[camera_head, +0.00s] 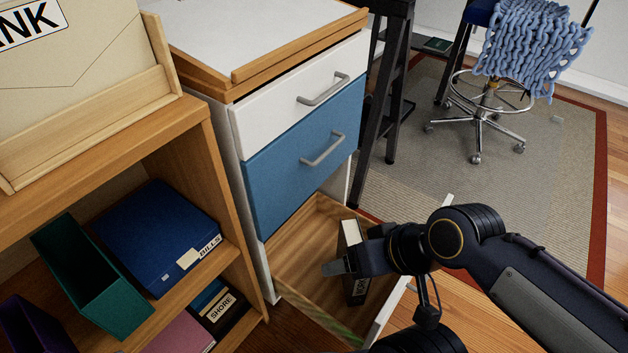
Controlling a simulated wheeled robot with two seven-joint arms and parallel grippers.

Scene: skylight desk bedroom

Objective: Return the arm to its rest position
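My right arm (470,238) comes in from the lower right and reaches over the open bottom drawer (300,253). My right gripper (336,267) is inside the drawer's outline, pointing left. A dark binder or box with a white top part (350,234) stands in the drawer right at the gripper. The gripper covers its middle, so whether it is held or only overlapped is hidden. My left gripper is not in view.
The cabinet's white drawer (285,108) and blue drawer (280,180) above are shut. A wooden shelf (215,140) with a blue binder (150,240) and a green box (85,285) stands left. A swivel chair (485,105) stands on the rug (540,190) at the back right.

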